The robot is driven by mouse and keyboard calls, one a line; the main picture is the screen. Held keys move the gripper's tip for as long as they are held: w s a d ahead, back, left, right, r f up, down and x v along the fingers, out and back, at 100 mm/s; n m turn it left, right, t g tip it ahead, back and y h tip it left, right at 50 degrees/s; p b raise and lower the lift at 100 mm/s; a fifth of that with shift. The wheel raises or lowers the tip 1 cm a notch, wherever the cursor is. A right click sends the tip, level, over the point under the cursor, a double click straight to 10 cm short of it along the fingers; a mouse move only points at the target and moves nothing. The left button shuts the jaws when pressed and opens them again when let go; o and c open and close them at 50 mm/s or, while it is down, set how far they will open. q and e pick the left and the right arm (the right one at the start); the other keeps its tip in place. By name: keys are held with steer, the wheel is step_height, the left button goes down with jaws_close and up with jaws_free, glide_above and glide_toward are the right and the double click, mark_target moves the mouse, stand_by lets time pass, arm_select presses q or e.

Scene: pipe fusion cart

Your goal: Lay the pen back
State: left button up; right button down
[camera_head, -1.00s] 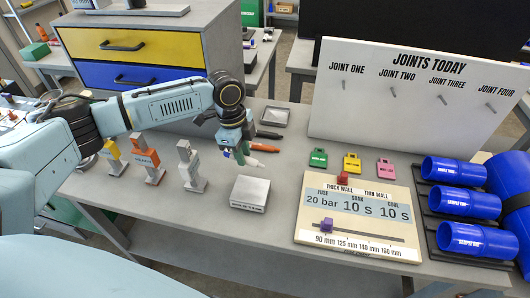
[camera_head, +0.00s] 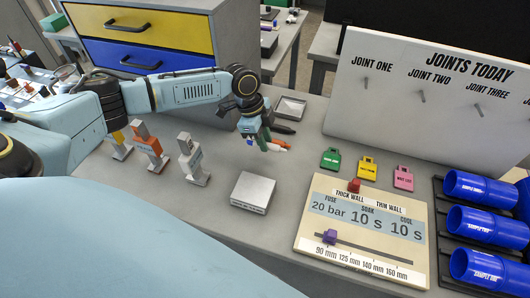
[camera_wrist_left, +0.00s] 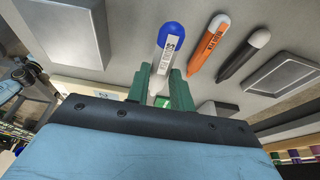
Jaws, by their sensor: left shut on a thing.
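My left gripper (camera_head: 264,146) is low over the bench, behind the grey block. In the left wrist view its green fingers (camera_wrist_left: 168,90) are shut on a white pen with a blue end (camera_wrist_left: 168,58) and a printed label. In the head view the gripper mostly hides this pen; only a bit of its blue end (camera_head: 249,142) shows. An orange pen (camera_head: 277,143) and a black pen (camera_head: 285,129) lie beside the gripper. They also show in the left wrist view as the orange pen (camera_wrist_left: 208,48) and black pen (camera_wrist_left: 242,56). Whether the held pen touches the bench I cannot tell. My right gripper is out of view.
A grey block (camera_head: 253,190) stands in front of the gripper, and a shallow grey tray (camera_head: 290,107) lies behind the pens. Several upright stamp-like blocks (camera_head: 192,160) stand left. Coloured tags (camera_head: 367,167) and the settings board (camera_head: 345,262) are at right.

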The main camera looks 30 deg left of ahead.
mark_target(264, 159)
arm_select(q)
steer(key=shift+f, duration=0.45)
step_height(264, 159, down, 4)
steer(key=shift+f, duration=0.25)
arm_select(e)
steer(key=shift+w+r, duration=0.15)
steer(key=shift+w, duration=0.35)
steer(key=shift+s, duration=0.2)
arm_select(q)
steer(key=o, duration=0.9)
steer(key=shift+f, duration=0.1)
steer(key=shift+o, duration=0.2)
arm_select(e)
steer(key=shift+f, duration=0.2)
arm_select(q)
steer(key=v, duration=1.3)
steer(key=shift+d, duration=0.15)
